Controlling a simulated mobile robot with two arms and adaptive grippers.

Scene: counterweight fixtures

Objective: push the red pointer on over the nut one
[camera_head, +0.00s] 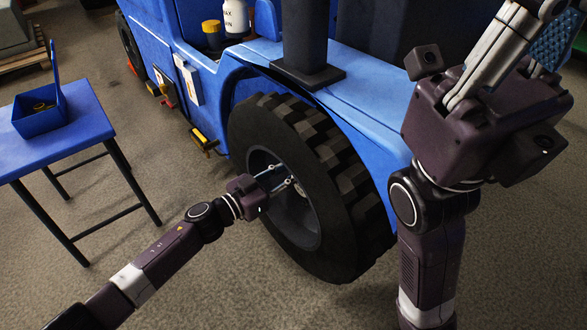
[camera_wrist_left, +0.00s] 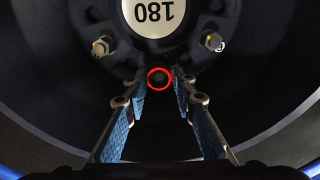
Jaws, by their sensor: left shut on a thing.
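The red pointer (camera_wrist_left: 159,78) shows in the left wrist view as a thin red ring between my left gripper's fingertips (camera_wrist_left: 160,90). A dark round end shows inside the ring; I cannot tell whether the ring is around the nut or just in front of it. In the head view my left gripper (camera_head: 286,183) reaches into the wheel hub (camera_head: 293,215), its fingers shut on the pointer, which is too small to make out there. My right gripper (camera_head: 525,45) is raised at the upper right, its fingertips cut off by the frame.
The black tyre (camera_head: 330,170) surrounds the hub under the blue vehicle (camera_head: 370,85). A blue table (camera_head: 50,140) with a blue bin (camera_head: 38,122) stands left.

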